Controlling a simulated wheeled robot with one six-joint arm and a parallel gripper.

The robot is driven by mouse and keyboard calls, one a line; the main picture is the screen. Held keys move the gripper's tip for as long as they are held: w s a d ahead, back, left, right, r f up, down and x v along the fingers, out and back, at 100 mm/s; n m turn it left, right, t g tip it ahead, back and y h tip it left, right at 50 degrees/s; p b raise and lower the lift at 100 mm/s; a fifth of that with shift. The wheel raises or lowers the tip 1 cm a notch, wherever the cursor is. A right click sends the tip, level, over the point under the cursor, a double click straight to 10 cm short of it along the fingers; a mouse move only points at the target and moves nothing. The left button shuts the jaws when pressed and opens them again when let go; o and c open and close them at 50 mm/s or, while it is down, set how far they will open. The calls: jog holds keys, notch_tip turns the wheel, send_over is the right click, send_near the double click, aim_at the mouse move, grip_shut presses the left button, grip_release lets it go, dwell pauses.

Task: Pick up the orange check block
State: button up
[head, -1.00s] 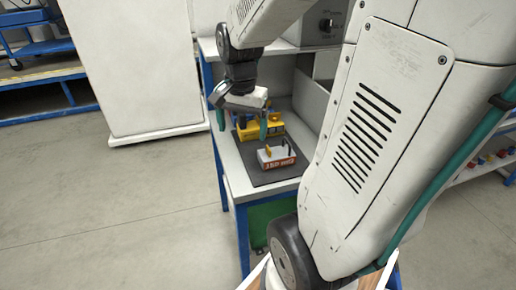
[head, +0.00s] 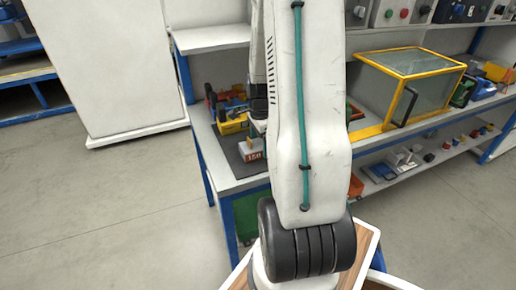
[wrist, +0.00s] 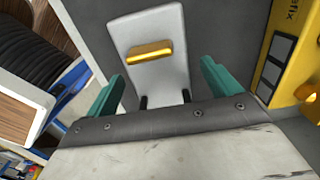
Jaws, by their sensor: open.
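In the wrist view a small yellow-orange bar (wrist: 150,52), probably the orange check block, sits on a white body (wrist: 172,82). My gripper (wrist: 163,88) is open, with one teal finger on each side of the white body's lower part. Nothing is held between the fingers, and the bar lies beyond their tips in the picture. In the head view the white body (head: 250,152), with a red label on its front, stands on a dark mat (head: 232,150). My arm hides the gripper and the bar there.
A yellow device (wrist: 284,60) stands close on the right in the wrist view; it is behind the white body in the head view (head: 232,122). A yellow-framed clear box (head: 415,80) stands on the bench to the right. Open floor lies left of the bench.

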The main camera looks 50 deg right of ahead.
jog(key=shift+f, duration=0.9)
jog(key=c, duration=1.2)
jog(key=shift+r, duration=0.1)
